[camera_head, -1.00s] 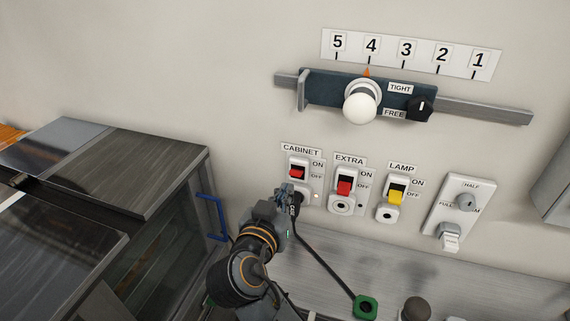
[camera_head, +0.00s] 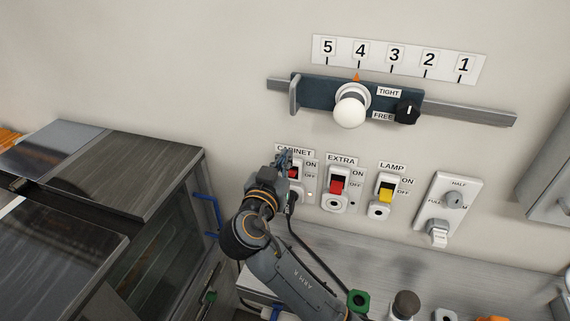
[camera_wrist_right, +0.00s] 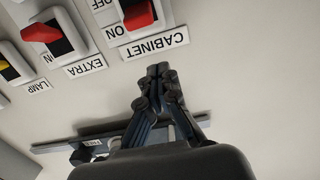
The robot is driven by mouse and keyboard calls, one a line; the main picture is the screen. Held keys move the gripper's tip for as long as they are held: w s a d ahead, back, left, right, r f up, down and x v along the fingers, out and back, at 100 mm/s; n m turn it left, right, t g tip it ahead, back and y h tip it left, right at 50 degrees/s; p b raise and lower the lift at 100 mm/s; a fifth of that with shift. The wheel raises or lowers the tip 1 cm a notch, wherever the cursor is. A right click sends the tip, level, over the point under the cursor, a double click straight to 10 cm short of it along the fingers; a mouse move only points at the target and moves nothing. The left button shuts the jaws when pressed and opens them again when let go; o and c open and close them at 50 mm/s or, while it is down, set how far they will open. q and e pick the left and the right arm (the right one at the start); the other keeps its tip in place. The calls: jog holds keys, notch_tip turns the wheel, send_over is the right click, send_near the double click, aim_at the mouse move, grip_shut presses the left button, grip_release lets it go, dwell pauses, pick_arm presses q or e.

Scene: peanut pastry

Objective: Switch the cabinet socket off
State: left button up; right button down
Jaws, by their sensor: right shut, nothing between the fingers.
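The cabinet socket (camera_head: 309,185) is a white wall unit with a red rocker switch (camera_head: 293,173), its label above and ON and OFF marks to the right. My right gripper (camera_head: 284,158) is shut and empty, in front of the label's left part and the switch's upper left. In the right wrist view, which is upside down, the red switch (camera_wrist_right: 138,14) and the CABINET label (camera_wrist_right: 153,46) are clear, and the closed fingertips (camera_wrist_right: 158,72) appear just beyond the label. I cannot tell whether they touch the wall. My left gripper is not in view.
The extra socket's red switch (camera_head: 337,187) and the lamp socket's yellow switch (camera_head: 386,195) are close on the right. A slide rail (camera_head: 465,113) with a white knob (camera_head: 351,108) is above. A dark cabinet (camera_head: 120,165) with a blue handle stands left.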

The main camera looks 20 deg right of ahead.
aim_at(291, 171)
jog(key=shift+r+x, duration=0.2)
jog(key=shift+x, duration=0.9)
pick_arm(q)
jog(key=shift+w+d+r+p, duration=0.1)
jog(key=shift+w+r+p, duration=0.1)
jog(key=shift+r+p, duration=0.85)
pick_arm(e)
jog(key=f, duration=0.2)
jog(key=s+f, duration=0.1)
jog(key=f, duration=0.1)
jog(key=shift+s+a+f, duration=0.1)
jog(key=shift+a, duration=0.3)
pick_arm(q)
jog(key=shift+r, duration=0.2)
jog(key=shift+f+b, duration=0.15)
jog(key=shift+b, duration=0.15)
